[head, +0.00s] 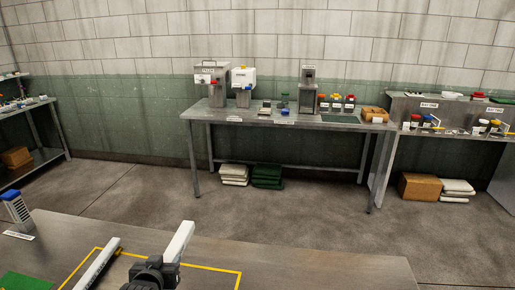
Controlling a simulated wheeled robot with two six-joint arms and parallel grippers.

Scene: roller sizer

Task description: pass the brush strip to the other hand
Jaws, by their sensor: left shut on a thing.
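My left gripper (155,272) is the dark mechanism at the bottom edge, over the near table. A white bar (180,241) rises from it, tilted up to the right. This looks like the brush strip, with the gripper shut on its lower end. The grip itself is hidden by the dark parts. A second pale bar (97,263) with a dark side slants to its left, cut off by the bottom edge. I cannot tell what it is. My right gripper is not in view.
The near table (310,269) has yellow tape lines (215,269) and is bare on the right. A green mat (22,281) and a blue-and-white item (17,208) are at its left. Beyond open floor (270,213), a far workbench (235,113) carries machines and jars.

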